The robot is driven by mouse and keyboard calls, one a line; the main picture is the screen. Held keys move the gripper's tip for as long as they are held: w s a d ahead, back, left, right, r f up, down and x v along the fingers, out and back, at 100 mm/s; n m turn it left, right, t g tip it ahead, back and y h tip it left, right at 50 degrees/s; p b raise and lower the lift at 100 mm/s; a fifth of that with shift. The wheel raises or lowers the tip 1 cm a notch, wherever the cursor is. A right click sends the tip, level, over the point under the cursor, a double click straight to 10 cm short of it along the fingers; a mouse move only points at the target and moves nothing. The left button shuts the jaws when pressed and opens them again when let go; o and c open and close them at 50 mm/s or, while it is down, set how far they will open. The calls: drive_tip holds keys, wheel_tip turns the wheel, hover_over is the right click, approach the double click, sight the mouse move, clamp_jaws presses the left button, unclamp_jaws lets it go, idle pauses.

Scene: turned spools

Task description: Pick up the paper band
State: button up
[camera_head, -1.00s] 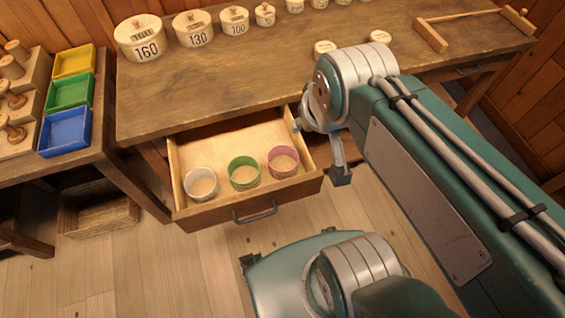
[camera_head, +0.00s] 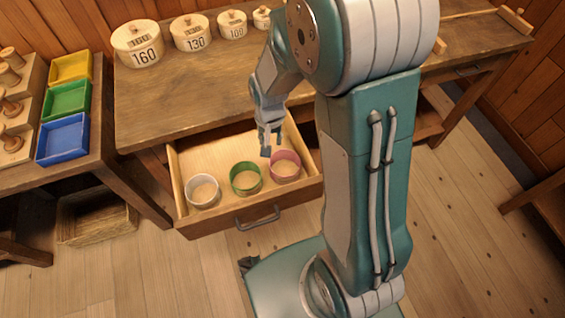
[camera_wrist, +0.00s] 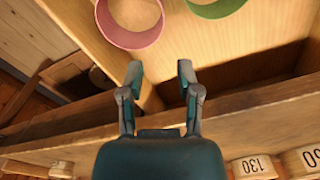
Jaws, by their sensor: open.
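Three round bands stand in the open drawer: a white one (camera_head: 203,206), a green one (camera_head: 247,192) and a pink one (camera_head: 287,180), from left to right. My gripper (camera_head: 265,152) is over the drawer, above and just behind the green and pink bands. In the wrist view my gripper (camera_wrist: 160,72) has its two fingers apart with nothing between them. There the pink band (camera_wrist: 130,43) lies ahead and slightly left, and the green band (camera_wrist: 217,12) ahead and right, both cut by the top edge. The white band is outside the wrist view.
The drawer (camera_head: 185,213) is pulled out from the workbench (camera_head: 160,98), whose front edge is close to my gripper. Numbered round containers (camera_head: 138,44) line the bench's back. Yellow, green and blue trays (camera_head: 62,140) sit on the left table. The drawer's back left is bare.

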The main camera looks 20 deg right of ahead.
drive_tip(key=f, duration=1.4)
drive_tip(key=shift+a, duration=0.25)
clamp_jaws()
